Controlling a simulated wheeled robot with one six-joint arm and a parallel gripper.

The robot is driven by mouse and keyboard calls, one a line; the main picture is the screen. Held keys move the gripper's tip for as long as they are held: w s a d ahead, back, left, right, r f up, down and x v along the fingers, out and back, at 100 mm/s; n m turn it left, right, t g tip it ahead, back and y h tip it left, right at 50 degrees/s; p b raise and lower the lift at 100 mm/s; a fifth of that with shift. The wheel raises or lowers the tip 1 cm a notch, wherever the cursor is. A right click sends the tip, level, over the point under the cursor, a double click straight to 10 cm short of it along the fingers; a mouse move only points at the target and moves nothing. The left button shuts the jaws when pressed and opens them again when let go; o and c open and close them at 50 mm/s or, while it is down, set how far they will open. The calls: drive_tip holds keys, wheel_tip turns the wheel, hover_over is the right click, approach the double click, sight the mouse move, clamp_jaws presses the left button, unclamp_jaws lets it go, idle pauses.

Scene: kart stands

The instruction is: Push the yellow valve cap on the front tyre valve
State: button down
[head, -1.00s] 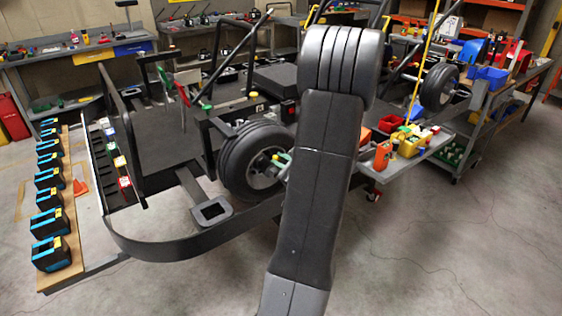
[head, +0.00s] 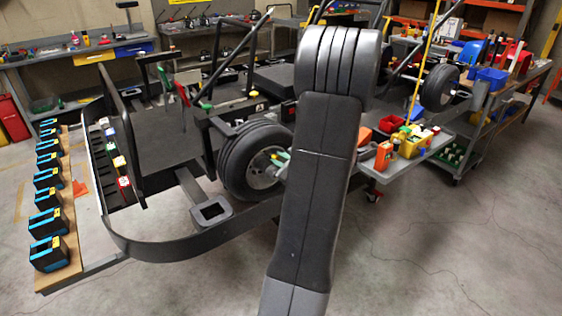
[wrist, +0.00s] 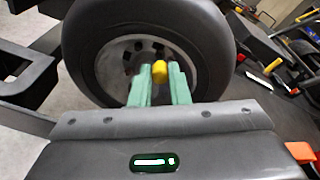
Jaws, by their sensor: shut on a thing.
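The yellow valve cap (wrist: 160,70) shows in the wrist view between the tips of my gripper's two green fingers. My gripper (wrist: 161,74) is shut on it, in front of the wheel hub. The front tyre (wrist: 90,55) is black with a grey rim and fills the upper middle of that view. In the head view the front tyre (head: 236,165) stands left of my arm, and my green fingertips (head: 280,157) are at its hub. The cap cannot be made out in the head view. The valve stem is hidden, so I cannot tell how the cap sits on it.
The kart's black front bumper (head: 150,247) curves below and left of the tyre. A grey side tray (head: 408,162) with a yellow bin (head: 412,147) and an orange box (head: 384,155) stands right of my arm. The floor at the lower right is clear.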

drive_tip(key=shift+b+x, duration=0.6)
drive_tip(key=shift+x, duration=0.55)
drive_tip(key=c, duration=1.3)
unclamp_jaws()
drive_tip(key=b+v, duration=0.1)
drive_tip(key=v, duration=1.3)
drive_tip(key=shift+b, duration=0.3)
drive_tip(key=shift+a, duration=0.1)
drive_tip(key=p+x, duration=0.1)
drive_tip(key=x, duration=1.3)
drive_tip(key=shift+p, duration=0.4)
drive_tip(key=shift+s+d, duration=0.25)
